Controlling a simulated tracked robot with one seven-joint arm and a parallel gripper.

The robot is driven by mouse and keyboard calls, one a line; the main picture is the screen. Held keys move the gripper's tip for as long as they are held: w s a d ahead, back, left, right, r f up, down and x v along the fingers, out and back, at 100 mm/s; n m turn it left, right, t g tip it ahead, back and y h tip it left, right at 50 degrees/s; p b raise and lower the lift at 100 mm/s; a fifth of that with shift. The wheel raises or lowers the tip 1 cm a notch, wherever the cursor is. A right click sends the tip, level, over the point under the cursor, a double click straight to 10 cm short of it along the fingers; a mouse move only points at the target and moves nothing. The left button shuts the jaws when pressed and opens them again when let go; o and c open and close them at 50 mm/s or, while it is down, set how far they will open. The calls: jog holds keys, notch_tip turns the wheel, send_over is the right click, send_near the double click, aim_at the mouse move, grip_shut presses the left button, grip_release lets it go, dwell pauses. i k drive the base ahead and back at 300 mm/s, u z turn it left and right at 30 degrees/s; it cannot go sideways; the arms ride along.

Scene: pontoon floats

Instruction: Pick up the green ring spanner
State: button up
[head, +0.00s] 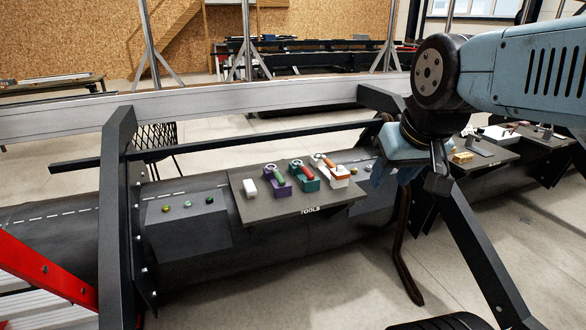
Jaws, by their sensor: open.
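A tool with a green handle (278,177) sits in a purple block on the dark tray marked TOOLS (320,207), left of its middle. It looks like the green ring spanner, though its ring end is small and hard to make out. My gripper (392,174) is to the right of the tray, in front of the tray's right end and well apart from the green-handled tool. It is open, and I see nothing held in it. Its fingertips are partly unclear against the dark float and frame.
A teal block with a red-handled tool (308,176), a white block with an orange-handled tool (327,162) and a small white block (250,187) share the tray. A dark post (117,220) stands left. Another dark tray (487,150) lies right, behind my arm.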

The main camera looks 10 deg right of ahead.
aim_at(277, 175)
jog(key=z, duration=0.55)
jog(key=i, duration=2.1)
jog(key=u, duration=0.4)
jog(key=k, duration=0.85)
jog(key=u, duration=0.2)
jog(key=i, duration=0.8)
jog(key=z, duration=0.1)
